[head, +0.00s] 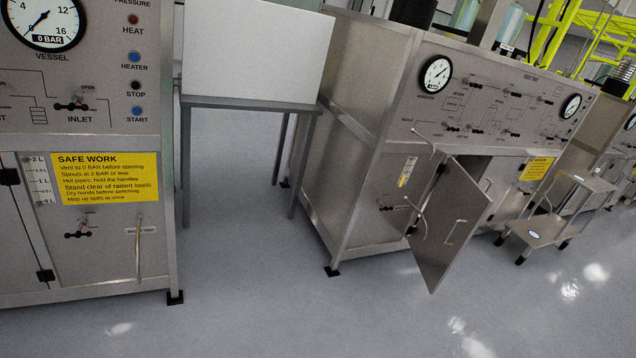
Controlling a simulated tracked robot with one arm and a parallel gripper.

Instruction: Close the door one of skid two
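A steel skid (375,130) with gauges and a valve panel stands right of the middle. Its panel lettering is too small to read, so I cannot tell its number. A cabinet door (455,220) on its lower front stands wide open, swung out into the aisle. A bar handle (455,232) is on the door's visible face. Part of the opening behind the door is hidden. Another curved handle (416,218) shows just left of the door. My gripper is not in view.
A nearer skid (85,210) with a yellow safety sign fills the left. A steel table (245,104) carrying a pale box stands between the skids. The foreground floor is clear.

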